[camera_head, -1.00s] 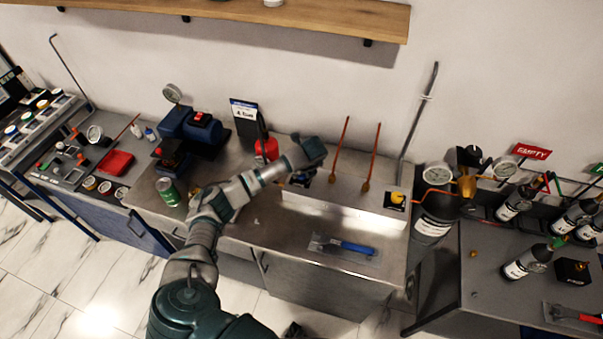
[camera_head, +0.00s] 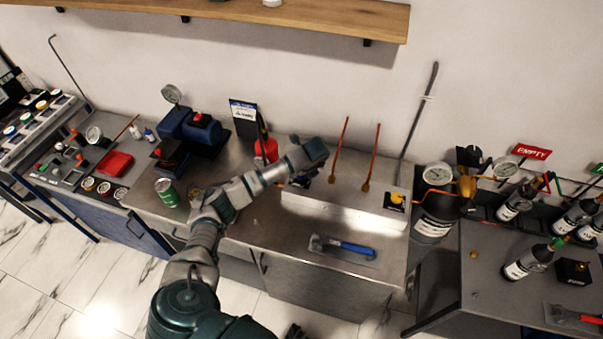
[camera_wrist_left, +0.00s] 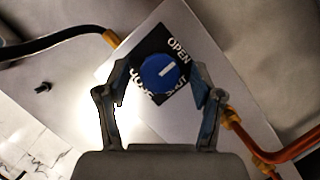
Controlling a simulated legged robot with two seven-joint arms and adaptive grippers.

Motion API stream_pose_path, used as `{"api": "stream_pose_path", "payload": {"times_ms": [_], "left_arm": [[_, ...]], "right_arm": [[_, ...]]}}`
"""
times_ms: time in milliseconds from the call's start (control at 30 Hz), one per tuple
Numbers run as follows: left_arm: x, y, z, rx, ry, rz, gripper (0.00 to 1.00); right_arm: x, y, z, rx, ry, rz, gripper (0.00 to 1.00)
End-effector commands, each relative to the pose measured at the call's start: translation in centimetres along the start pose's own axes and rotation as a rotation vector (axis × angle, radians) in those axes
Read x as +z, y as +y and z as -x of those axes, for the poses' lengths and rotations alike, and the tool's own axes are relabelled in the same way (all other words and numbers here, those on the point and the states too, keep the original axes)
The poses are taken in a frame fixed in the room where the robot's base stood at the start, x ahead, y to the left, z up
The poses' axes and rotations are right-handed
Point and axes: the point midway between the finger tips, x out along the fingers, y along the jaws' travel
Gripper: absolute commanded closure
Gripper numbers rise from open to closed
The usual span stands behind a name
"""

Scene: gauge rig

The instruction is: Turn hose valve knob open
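The hose valve knob (camera_wrist_left: 159,73) is a round blue knob with a white mark, on a black plate (camera_wrist_left: 178,45) lettered OPEN and SHUT in the left wrist view. The mark points to the upper right of that picture, between the two words. My left gripper (camera_wrist_left: 163,82) is open, with one finger on each side of the knob and a visible gap at both sides. In the head view my left gripper (camera_head: 301,181) is at the left end of the light panel (camera_head: 335,206), where it and the wrist hide most of the knob.
Orange hoses (camera_head: 372,160) rise behind the panel. A yellow knob (camera_head: 396,198) sits at its right end. A blue-handled tool (camera_head: 345,246) lies on the bench in front. A green can (camera_head: 167,192), a red item (camera_head: 266,150) and a blue pump (camera_head: 190,130) stand left. Gas cylinders (camera_head: 437,214) stand right.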

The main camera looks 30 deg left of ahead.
Motion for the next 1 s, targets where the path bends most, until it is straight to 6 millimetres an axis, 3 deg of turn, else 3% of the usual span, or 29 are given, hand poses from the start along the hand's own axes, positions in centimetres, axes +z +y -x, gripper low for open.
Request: {"api": "stream_pose_path", "payload": {"times_ms": [167, 267, 700, 1000], "left_arm": [[0.2, 0.0, 0.4, -0.003, -0.002, 0.002, 0.34], [0.3, -0.1, 1.6, -0.006, -0.004, 0.002, 0.34], [0.1, -0.1, 10.4, -0.004, 0.0, 0.0, 0.34], [0.1, -0.1, 11.8, 0.0, 0.001, 0.0, 0.34]], "right_arm": [[0.1, 0.3, 0.0, 0.003, 0.001, 0.003, 0.6], [0.1, 0.3, 0.0, 0.003, 0.001, 0.003, 0.6], [0.1, 0.2, 0.0, 0.002, 0.0, 0.002, 0.6], [0.1, 0.2, 0.0, 0.002, 0.0, 0.002, 0.6]]}}
